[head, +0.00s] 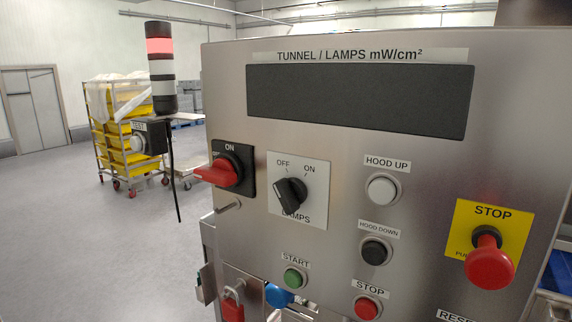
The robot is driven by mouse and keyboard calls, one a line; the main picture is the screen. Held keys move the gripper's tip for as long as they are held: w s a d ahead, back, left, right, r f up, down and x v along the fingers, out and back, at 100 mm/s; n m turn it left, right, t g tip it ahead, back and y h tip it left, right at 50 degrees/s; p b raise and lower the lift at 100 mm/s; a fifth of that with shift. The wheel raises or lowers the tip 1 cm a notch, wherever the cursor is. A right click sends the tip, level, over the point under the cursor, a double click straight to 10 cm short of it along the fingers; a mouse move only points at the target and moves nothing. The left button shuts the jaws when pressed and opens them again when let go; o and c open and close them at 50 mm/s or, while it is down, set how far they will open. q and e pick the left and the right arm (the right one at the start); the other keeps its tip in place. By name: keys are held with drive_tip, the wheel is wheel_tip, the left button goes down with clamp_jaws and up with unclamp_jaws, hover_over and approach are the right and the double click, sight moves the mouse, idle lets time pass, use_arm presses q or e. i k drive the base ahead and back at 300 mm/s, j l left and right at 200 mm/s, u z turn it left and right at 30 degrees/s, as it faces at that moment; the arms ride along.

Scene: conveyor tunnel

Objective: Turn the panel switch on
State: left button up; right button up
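The steel control panel (345,150) fills the middle and right of the head view. A red rotary switch (222,171) sits on a black plate at its left edge. Its handle points left, away from the ON mark at the top, and partly covers the other label. Beside it, a black LAMPS selector knob (290,194) sits on a white plate marked OFF and ON. The knob is tilted with its upper end toward the upper left, on the OFF side. The wide display (360,101) above is dark. Neither of my grippers is in view.
White HOOD UP (382,189), black HOOD DOWN (376,251), green START (293,278) and red STOP (366,307) buttons sit close by. A red mushroom STOP (489,264) sticks out at right. A light tower (161,65) glows red. The floor (110,240) at left is open.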

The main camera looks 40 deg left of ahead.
sight(222, 173)
drive_tip(key=j+z, duration=0.15)
drive_tip(key=j, duration=0.25)
drive_tip(key=k+j+z, duration=0.2)
drive_tip(key=j, duration=0.25)
drive_tip(key=j+z, duration=0.15)
drive_tip(key=j, duration=0.25)
drive_tip(key=k+j+z, duration=0.15)
drive_tip(key=j, duration=0.25)
drive_tip(key=k+j+z, duration=0.15)
drive_tip(key=j, duration=0.25)
drive_tip(key=k+j+z, duration=0.2)
drive_tip(key=j, duration=0.15)
drive_tip(key=k+j+z, duration=0.15)
drive_tip(key=j, duration=0.2)
drive_tip(key=i, duration=0.05)
